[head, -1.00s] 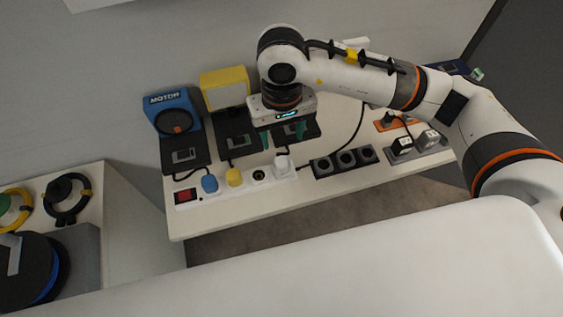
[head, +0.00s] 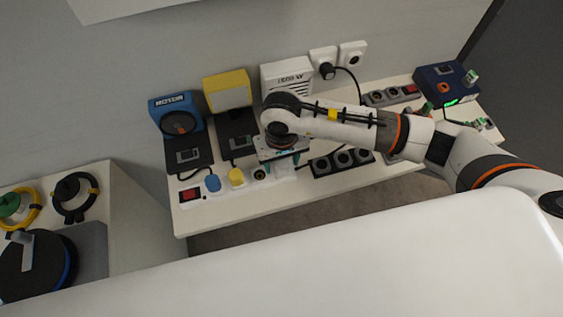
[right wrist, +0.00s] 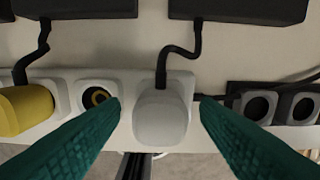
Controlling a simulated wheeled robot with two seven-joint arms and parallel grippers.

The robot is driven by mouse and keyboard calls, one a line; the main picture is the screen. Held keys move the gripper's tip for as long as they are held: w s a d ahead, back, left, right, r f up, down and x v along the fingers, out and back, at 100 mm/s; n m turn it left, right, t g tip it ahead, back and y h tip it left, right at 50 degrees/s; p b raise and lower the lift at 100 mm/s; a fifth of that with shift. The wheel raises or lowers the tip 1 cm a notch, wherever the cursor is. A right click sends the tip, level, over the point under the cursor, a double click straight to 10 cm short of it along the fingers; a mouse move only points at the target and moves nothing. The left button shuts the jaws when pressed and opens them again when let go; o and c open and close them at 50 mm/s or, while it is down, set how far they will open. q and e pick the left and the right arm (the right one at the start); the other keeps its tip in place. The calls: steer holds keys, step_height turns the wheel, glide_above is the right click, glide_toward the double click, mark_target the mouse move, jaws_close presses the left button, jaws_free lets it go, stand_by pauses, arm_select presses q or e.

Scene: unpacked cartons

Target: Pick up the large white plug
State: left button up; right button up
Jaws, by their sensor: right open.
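The large white plug (right wrist: 160,118) sits in the last socket of the white power strip (right wrist: 66,98), its black cord running up and away. In the right wrist view it lies between the two teal fingers of my right gripper (right wrist: 159,104). The fingers are open, one on each side, with a visible gap to the plug. In the head view my right gripper (head: 283,160) is over the right end of the strip and mostly hides the plug. My left gripper is not in view.
An empty socket (right wrist: 97,97) and a yellow plug (right wrist: 25,108) are left of the white plug. A black power strip (right wrist: 262,103) lies to the right. Blue (head: 177,117) and yellow (head: 226,92) devices stand behind. A blue box (head: 446,82) stands at far right.

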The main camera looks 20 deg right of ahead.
mark_target(282, 162)
jaws_close()
step_height(282, 162, up, 10)
steer(key=b, duration=0.2)
stand_by(0.4)
